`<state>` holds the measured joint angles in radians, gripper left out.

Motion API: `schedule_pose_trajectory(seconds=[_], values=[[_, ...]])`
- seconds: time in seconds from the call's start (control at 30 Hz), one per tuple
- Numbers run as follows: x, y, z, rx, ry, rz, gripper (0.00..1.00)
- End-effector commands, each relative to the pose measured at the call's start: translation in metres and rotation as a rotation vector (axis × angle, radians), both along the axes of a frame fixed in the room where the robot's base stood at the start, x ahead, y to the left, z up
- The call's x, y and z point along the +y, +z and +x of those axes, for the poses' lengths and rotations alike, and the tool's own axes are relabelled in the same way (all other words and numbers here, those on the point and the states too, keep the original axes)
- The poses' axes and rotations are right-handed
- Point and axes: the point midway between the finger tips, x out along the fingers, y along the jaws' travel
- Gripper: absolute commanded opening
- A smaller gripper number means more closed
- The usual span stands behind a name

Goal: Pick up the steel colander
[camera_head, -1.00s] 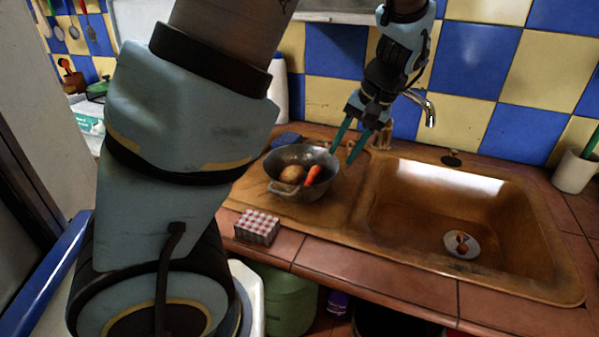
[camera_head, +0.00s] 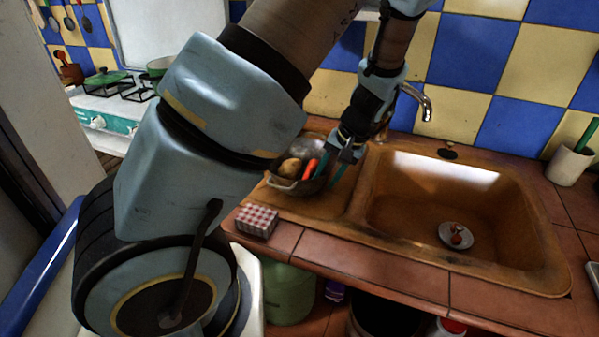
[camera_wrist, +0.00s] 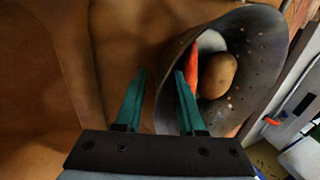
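The steel colander (camera_head: 290,184) sits on the wooden drainboard left of the sink in the head view, partly hidden behind my arm. It holds a brown potato-like item (camera_head: 289,168) and an orange carrot-like item (camera_head: 310,169). In the wrist view the colander (camera_wrist: 262,55) shows small holes and also a white round item (camera_wrist: 211,42). My gripper (camera_wrist: 159,75) is open, with its two teal fingers apart. One finger overlaps the colander's near rim in the wrist view and the other is outside it. I cannot tell whether either finger touches it.
A copper-coloured sink (camera_head: 440,200) lies right of the colander, with a small plate (camera_head: 456,235) in it. A red-checked box (camera_head: 257,220) stands at the counter's front. A faucet (camera_head: 420,100) rises behind the sink. A white cup (camera_head: 569,163) is far right.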

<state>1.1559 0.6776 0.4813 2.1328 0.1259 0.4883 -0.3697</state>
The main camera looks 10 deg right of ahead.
Motion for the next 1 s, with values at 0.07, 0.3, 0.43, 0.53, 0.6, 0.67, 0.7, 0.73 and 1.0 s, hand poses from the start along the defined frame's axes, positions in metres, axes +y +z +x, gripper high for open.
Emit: schedule_pose_trajectory(seconds=[0.07, 0.3, 0.43, 0.53, 0.6, 0.67, 0.7, 0.73, 1.0], values=[[0.0, -0.0003, 0.0, 0.0, 0.0, 0.0, 0.39], [-0.0001, -0.0001, 0.0, 0.0, 0.0, 0.0, 0.23], [0.0, 0.0, 0.0001, 0.0, 0.0, 0.0, 0.08], [-0.0001, 0.0001, 0.0001, 0.0, 0.0, 0.0, 0.0], [-0.0001, 0.0001, 0.0001, 0.0, 0.0, 0.0, 0.0], [-0.0001, 0.0001, 0.0001, 0.0, 0.0, 0.0, 0.0], [-0.0001, 0.0001, 0.0001, 0.0, 0.0, 0.0, 0.0], [-0.0001, 0.0001, 0.0001, 0.0, 0.0, 0.0, 0.0], [-0.0001, 0.0002, 0.0001, 0.0, 0.0, 0.0, 0.0]])
